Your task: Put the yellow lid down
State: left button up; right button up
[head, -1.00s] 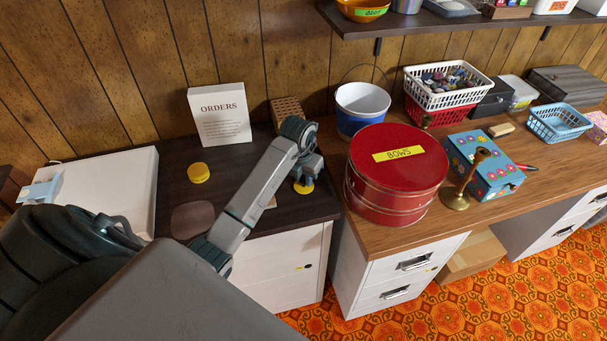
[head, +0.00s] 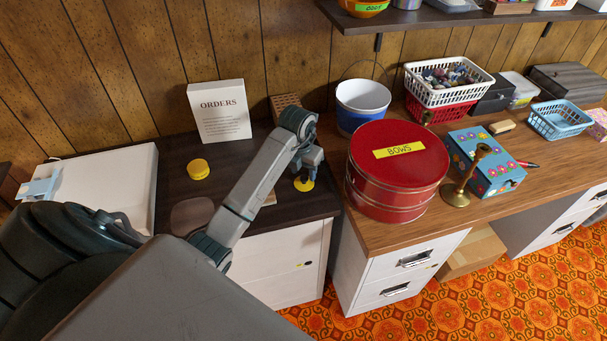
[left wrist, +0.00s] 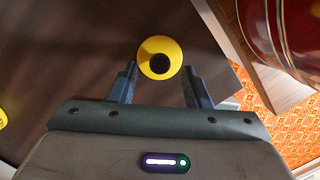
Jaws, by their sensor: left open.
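The yellow lid (head: 304,184) lies on the dark tabletop near its right end, below my left gripper (head: 306,172). In the left wrist view the yellow lid (left wrist: 159,57) is a round yellow disc with a dark round centre. It sits just beyond and between the tips of my left gripper (left wrist: 158,80), whose fingers stand apart with a gap on both sides. A second yellow round piece (head: 198,169) stands on the dark tabletop to the left. My right gripper is not in view.
The white ORDERS sign (head: 219,111) stands at the back, with a brown perforated block (head: 285,104) beside it. The red BOWS tin (head: 397,170) and a blue-and-white bucket (head: 362,105) stand to the right. The dark tabletop between the sign and front edge is mostly clear.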

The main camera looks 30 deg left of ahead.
aim_at(302, 180)
pick_arm(q)
jog(key=r, duration=0.2)
jog(key=r+b, duration=0.1)
jog(key=r, duration=0.1)
jog(key=shift+s+r, duration=0.1)
jog(key=shift+s, duration=0.15)
jog(key=r+p, duration=0.2)
jog(key=r, duration=0.1)
jog(key=s+r+p, duration=0.1)
jog(key=r+p, duration=0.1)
jog(key=p, duration=0.1)
jog(key=shift+r, duration=0.4)
jog(key=shift+d+f, duration=0.1)
jog(key=shift+d, duration=0.05)
